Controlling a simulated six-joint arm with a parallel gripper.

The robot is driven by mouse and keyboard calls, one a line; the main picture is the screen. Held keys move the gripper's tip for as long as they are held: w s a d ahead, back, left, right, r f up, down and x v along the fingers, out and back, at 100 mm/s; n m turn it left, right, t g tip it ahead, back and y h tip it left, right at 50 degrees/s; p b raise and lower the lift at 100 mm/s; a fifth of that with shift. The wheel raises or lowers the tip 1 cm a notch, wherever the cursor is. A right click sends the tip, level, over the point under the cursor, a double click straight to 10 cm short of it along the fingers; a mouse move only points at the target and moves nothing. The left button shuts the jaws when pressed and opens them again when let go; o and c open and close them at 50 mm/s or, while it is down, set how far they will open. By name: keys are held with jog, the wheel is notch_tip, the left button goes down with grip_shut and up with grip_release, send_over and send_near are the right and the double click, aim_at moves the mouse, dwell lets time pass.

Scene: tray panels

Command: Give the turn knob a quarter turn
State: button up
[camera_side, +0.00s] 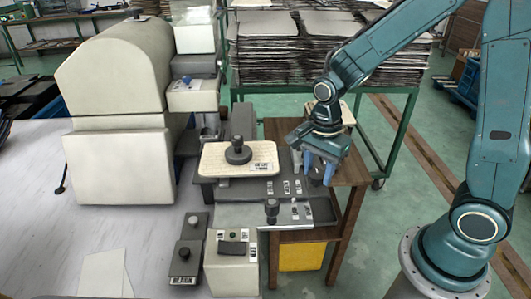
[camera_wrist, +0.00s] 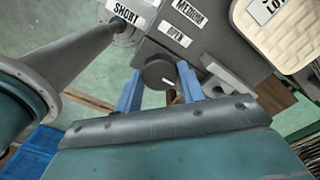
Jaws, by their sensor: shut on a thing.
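The turn knob (camera_wrist: 158,72) is a dark grey round knob with a short white mark on its face, seen between my blue fingertips in the wrist view. In the side view the knob (camera_side: 317,173) is mostly hidden behind my fingers, at the right end of the dark panel. My gripper (camera_side: 319,168) points down over it. In the wrist view my gripper (camera_wrist: 158,80) has one finger on each side of the knob and is shut on it. A label reading OPEN (camera_wrist: 175,36) lies just beyond the knob.
A cream plate (camera_side: 213,160) with a black knob (camera_side: 238,152) stands left of my gripper. Another black knob (camera_side: 272,208) rises in front. In the wrist view, labels read SHORT (camera_wrist: 126,13) and MEDIUM (camera_wrist: 189,12). A wooden table (camera_side: 352,170) edge lies to the right.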

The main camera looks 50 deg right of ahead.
aim_at(318, 173)
dwell(0.3)
jog(key=o, duration=1)
jog(key=shift+r, duration=0.15)
notch_tip(318, 173, up, 14)
jog(key=shift+f, duration=0.2)
dwell(0.3)
jog(key=s+r+n+t, duration=0.1)
jog(key=s+n+t, duration=0.1)
jog(key=s+n, duration=0.2)
jog(key=s+r+n+t, duration=0.1)
jog(key=s+n, duration=0.3)
jog(key=n, duration=0.4)
jog(key=s+r+n+t, duration=0.1)
jog(key=s+n+t, duration=0.1)
jog(key=s+n, duration=0.3)
jog(key=shift+d+r+n+t, duration=0.1)
jog(key=shift+d+n+t, duration=0.2)
jog(key=shift+n, duration=0.2)
